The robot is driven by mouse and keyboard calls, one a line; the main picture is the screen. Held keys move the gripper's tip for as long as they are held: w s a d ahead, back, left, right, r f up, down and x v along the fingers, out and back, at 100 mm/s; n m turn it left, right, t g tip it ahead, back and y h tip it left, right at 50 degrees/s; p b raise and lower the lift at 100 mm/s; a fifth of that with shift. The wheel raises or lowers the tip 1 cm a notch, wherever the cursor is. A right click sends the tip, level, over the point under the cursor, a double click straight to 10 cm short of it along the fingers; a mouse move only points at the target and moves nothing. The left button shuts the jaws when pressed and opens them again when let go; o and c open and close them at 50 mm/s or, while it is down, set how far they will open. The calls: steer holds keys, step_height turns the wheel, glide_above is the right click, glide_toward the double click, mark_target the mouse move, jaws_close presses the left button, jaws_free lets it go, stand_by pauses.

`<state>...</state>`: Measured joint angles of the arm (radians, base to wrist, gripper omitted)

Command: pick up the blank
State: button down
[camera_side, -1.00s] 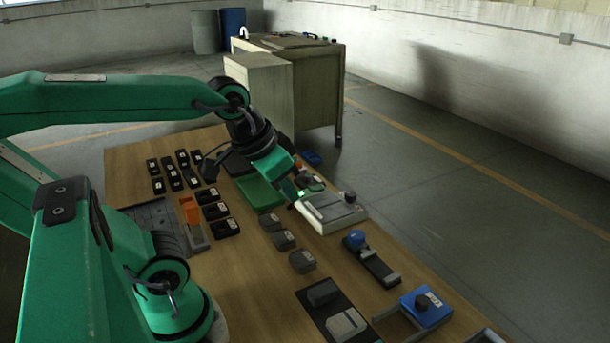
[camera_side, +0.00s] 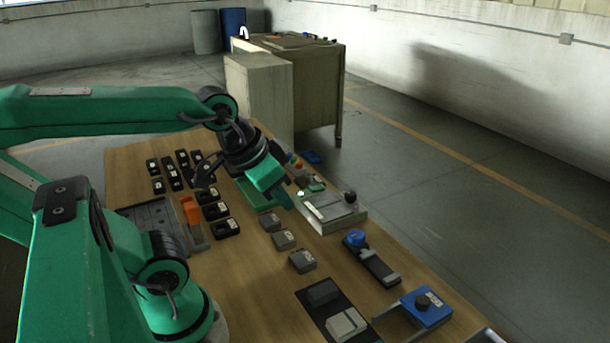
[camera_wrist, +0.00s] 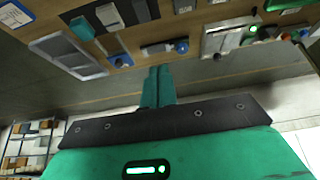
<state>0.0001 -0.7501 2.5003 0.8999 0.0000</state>
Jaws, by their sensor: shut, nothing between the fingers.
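Several small grey blocks stand in a row on the wooden table in the side view: one near my gripper (camera_side: 269,222), one in the middle (camera_side: 284,239) and one nearer the camera (camera_side: 302,260). Which one is the blank I cannot tell for certain. My gripper (camera_side: 286,203) is above the table, beyond the row and apart from it, close to the left side of a pale machine (camera_side: 335,209). In the wrist view its green fingers (camera_wrist: 157,86) are together with nothing between them.
Black blocks (camera_side: 214,210) and an orange piece (camera_side: 190,209) stand at left. A blue-knobbed clamp (camera_side: 356,238), a blue fixture (camera_side: 427,306) and a black mat (camera_side: 318,310) stand nearer the camera. Bare wood lies left of the grey row.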

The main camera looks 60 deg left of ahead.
stand_by(0.3)
steer(key=shift+c, duration=2.2)
jaws_free()
steer(key=shift+w+a, duration=0.1)
steer(key=g, duration=0.6)
glide_above(284, 237)
steer(key=shift+m, duration=0.4)
step_height(284, 237, down, 17)
steer(key=shift+r, duration=0.15)
steer(key=shift+f, duration=1.3)
